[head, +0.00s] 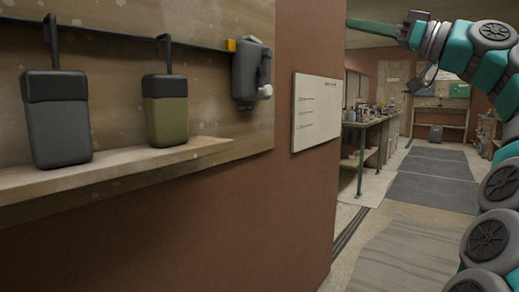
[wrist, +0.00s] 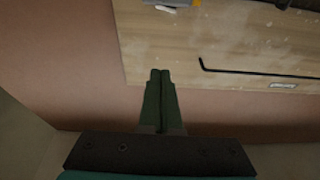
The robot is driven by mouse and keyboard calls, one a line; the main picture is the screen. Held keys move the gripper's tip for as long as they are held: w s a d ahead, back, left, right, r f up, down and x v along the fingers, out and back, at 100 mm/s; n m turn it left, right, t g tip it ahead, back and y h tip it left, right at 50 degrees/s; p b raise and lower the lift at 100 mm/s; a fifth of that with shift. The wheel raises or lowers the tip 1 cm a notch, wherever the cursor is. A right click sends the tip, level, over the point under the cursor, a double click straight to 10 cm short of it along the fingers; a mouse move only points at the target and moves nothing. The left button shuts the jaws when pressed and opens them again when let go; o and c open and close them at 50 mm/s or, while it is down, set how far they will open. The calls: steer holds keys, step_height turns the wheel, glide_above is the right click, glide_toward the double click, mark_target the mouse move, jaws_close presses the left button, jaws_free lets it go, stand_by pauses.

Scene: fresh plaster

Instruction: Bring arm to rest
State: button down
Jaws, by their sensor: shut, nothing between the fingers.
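My gripper (head: 350,22) is raised at the upper right of the head view, with its long green fingers pointing left. In the wrist view its fingers (wrist: 160,74) lie side by side, shut and empty. They point towards the terracotta wall (wrist: 70,60) and the lower edge of a wooden board (wrist: 220,50). My teal and grey arm curves up along the right edge of the head view. Nothing is held.
A dark device (head: 248,75) and a notice (head: 315,112) are on the wall. A workbench (head: 372,125) stands beyond the wall's corner. Grey floor mats (head: 430,185) look clear.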

steer(key=w+a+f+m+g+h+p, duration=0.1)
steer(key=a+f+m+g+h, duration=0.3)
steer(key=a+f, duration=0.9)
steer(key=s+a+f+m+g+h, duration=0.15)
steer(key=s+f, duration=0.25)
steer(key=f, duration=0.4)
steer(key=s+a+f+m+g+h+p, duration=0.1)
steer(key=s+a+f+g+h, duration=0.2)
steer(key=f, duration=0.5)
steer(key=s+a+f+m+h, duration=0.1)
steer(key=s+a+f, duration=0.1)
steer(key=s+f, duration=0.45)
steer(key=s+d+f+m+g+h, duration=0.1)
steer(key=s+d+f, duration=0.3)
steer(key=s+f, duration=0.4)
steer(key=s+d+f+m+g+h+p, duration=0.1)
steer(key=s+d+f+h, duration=0.3)
steer(key=s+f, duration=0.4)
steer(key=s+d+f+m+g+h, duration=0.1)
steer(key=s+d+f+g+h, duration=0.2)
steer(key=s+d+f, duration=0.3)
step_height(320, 180, down, 4)
steer(key=shift+s+d+r+p, duration=0.1)
steer(key=shift+s+d+p, duration=0.2)
steer(key=shift+s, duration=0.7)
steer(key=shift+a+g, duration=0.2)
steer(key=shift+g, duration=0.05)
